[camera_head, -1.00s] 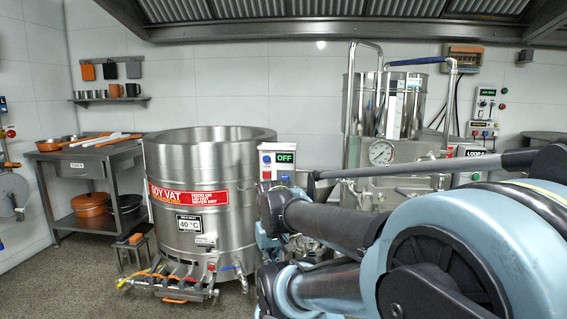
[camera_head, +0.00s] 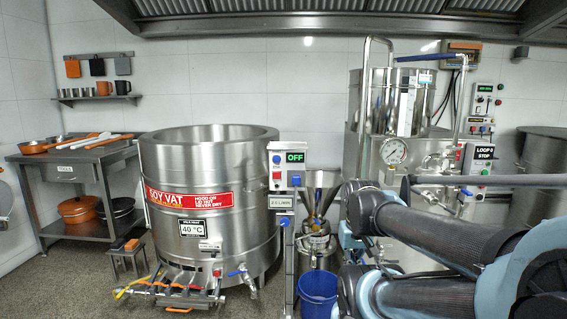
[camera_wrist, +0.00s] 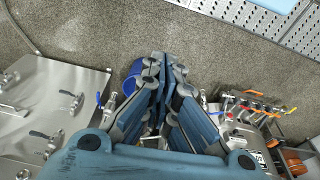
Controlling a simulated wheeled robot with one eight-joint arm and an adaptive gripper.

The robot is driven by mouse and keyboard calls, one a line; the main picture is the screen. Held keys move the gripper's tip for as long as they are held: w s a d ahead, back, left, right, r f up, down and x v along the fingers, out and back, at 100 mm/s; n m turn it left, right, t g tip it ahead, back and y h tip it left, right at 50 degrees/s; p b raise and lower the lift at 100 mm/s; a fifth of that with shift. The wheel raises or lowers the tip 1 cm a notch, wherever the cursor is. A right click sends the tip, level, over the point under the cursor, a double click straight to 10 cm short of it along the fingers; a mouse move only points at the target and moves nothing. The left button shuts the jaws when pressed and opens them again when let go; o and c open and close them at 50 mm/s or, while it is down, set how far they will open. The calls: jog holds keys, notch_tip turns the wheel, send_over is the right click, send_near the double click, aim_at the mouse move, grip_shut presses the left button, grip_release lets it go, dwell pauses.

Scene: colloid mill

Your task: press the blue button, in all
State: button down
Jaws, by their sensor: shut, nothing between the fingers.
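A grey control box (camera_head: 284,166) with a lit OFF display stands beside the vat in the head view. A blue button (camera_head: 276,159) sits on its front above a red one (camera_head: 276,175). In the head view the fingers are hidden.
The steel soy vat (camera_head: 208,215) stands left of the box. A steel funnel machine (camera_head: 318,205) and a blue bucket (camera_head: 318,290) stand right of it. Further right is a steel machine with a gauge (camera_head: 393,151). A side table (camera_head: 62,173) is at far left.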

aim_at(277, 161)
jog(key=w+a+r+n+t+h, duration=0.1)
jog(key=w+r+n+h, duration=0.15)
jog(key=w+r, duration=0.55)
jog(key=w+a+r+n+t+h, duration=0.15)
jog(key=w+r+n, duration=0.3)
jog(key=w, duration=0.55)
jog(key=w+a+r+n+t+h, duration=0.1)
jog(key=w+a+r, duration=0.3)
jog(key=w+a, duration=0.4)
jog(key=w+a+r+n+t+h, duration=0.2)
jog(key=w+a, duration=0.6)
jog(key=a, duration=0.4)
jog(key=shift+a+r+n+t, duration=0.3)
jog(key=shift+r+n+t, duration=0.45)
jog(key=shift+r+n, duration=0.15)
jog(key=shift+w+d, duration=0.2)
jog(key=shift+w, duration=4.15)
